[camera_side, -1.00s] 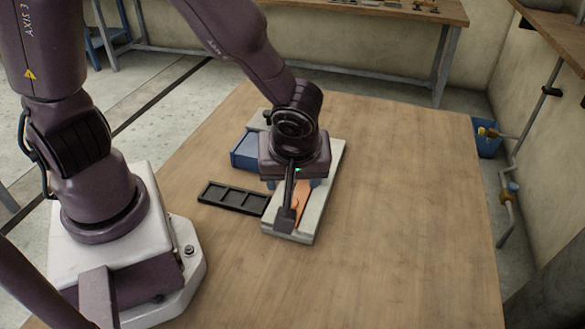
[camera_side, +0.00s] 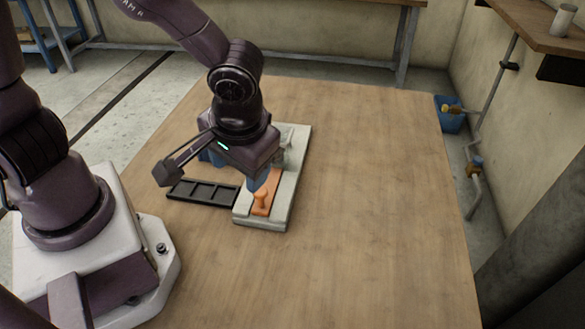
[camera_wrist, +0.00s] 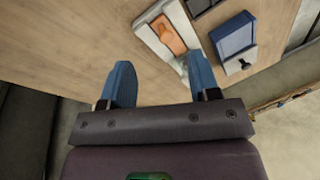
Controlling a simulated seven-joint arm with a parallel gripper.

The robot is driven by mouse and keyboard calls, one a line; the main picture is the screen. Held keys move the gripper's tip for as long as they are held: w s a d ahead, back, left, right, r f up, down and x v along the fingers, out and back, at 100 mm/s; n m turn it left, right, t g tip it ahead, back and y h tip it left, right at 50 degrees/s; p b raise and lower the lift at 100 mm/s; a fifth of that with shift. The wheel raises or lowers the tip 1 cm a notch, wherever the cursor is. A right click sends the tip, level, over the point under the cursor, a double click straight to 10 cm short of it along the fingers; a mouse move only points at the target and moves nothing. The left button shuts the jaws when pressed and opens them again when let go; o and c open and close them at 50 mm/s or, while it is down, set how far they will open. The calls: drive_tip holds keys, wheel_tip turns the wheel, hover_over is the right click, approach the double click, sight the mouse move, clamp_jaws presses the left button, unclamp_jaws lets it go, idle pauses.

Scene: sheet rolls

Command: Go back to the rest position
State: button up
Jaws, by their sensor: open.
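My gripper (camera_wrist: 160,85) is open in the wrist view, with its two blue fingers apart and nothing between them. In the side view my gripper (camera_side: 233,172) hangs above the back left part of a pale grey base (camera_side: 287,187), and its fingers are partly hidden by my wrist. An orange piece with a knob (camera_side: 264,194) lies on the base; it also shows in the wrist view (camera_wrist: 170,36), beyond the fingertips. My gripper is apart from the orange piece.
A black tray with several compartments (camera_side: 203,192) lies left of the base on the wooden table (camera_side: 360,220). A blue box (camera_wrist: 233,36) shows in the wrist view. The right half of the table is clear. A blue bin (camera_side: 449,122) stands beyond the table.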

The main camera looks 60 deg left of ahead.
drive_tip(key=s+a+r+m+t+h, duration=0.1)
drive_tip(key=s+a+r+m+t, duration=0.1)
drive_tip(key=a+r, duration=0.2)
drive_tip(key=s+a+r+m+t+h, duration=0.2)
drive_tip(key=a+r, duration=0.3)
drive_tip(key=r, duration=0.6)
drive_tip(key=shift+s+r+t, duration=0.25)
drive_tip(key=shift+t, duration=0.35)
idle(0.6)
